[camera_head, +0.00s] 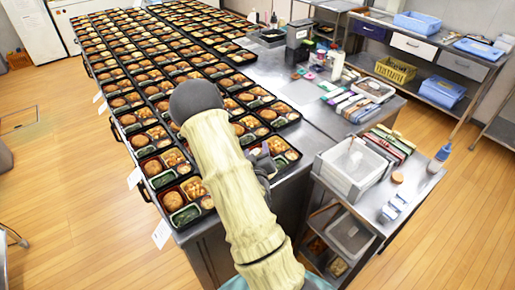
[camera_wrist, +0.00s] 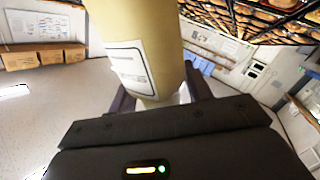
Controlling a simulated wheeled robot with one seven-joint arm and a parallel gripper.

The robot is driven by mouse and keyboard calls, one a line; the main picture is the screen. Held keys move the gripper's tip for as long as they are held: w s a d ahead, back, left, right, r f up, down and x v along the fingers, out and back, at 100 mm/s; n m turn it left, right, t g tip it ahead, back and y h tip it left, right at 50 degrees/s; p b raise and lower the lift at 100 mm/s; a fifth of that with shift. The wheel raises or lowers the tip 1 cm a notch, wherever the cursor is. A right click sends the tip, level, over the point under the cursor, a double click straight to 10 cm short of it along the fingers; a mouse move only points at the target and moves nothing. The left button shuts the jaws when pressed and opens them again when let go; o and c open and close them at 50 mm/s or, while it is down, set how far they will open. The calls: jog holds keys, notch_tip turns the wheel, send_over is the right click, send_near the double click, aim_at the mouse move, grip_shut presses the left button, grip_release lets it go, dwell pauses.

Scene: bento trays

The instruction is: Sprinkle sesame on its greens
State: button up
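In the wrist view my gripper (camera_wrist: 157,92) is shut around a tan cylindrical container (camera_wrist: 135,38) with a white label, one dark finger on each side. Its far end runs out of the top of the frame. In the head view my sleeved arm hides most of the gripper; a grey part (camera_head: 262,163) shows right of the sleeve, over the near right trays. Bento trays with dark green compartments (camera_head: 173,201) fill the long table. The nearest tray (camera_head: 207,214) sits at the table's front corner, left of my arm. I cannot see whether any sesame is on the greens.
A side table at right holds a white bin (camera_head: 348,168), colored boxes (camera_head: 392,142) and a bottle (camera_head: 443,153). A yellow basket (camera_head: 395,70) and blue bins (camera_head: 442,91) are on shelves behind. The floor at left is mostly clear.

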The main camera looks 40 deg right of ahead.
jog(key=n+p, duration=0.2)
jog(key=a+n+g+p, duration=0.1)
jog(key=n+p, duration=0.1)
jog(key=shift+w+f, duration=0.2)
jog(key=shift+w, duration=0.2)
jog(key=shift+w+a+f+n+g+h+b, duration=0.55)
jog(key=shift+f+n, duration=0.95)
jog(key=shift+n, duration=1.25)
jog(key=shift+w+a+f+n+g+h+b, duration=0.3)
jog(key=shift+w+a+f+n+h, duration=0.85)
jog(key=shift+n, duration=1.55)
jog(key=shift+w+a+f+n+g+h+b, duration=0.1)
jog(key=shift+w+a+f+n+g+b, duration=0.3)
jog(key=shift+f+n, duration=1.9)
jog(key=shift+a+r+n, duration=0.1)
jog(key=shift+r+n, duration=0.35)
jog(key=shift+r, duration=0.1)
notch_tip(320, 180, down, 4)
jog(key=b, duration=0.3)
jog(key=shift+r+b, duration=0.1)
jog(key=shift+b, duration=0.2)
jog(key=shift+r, duration=0.15)
jog(key=shift+r, duration=0.1)
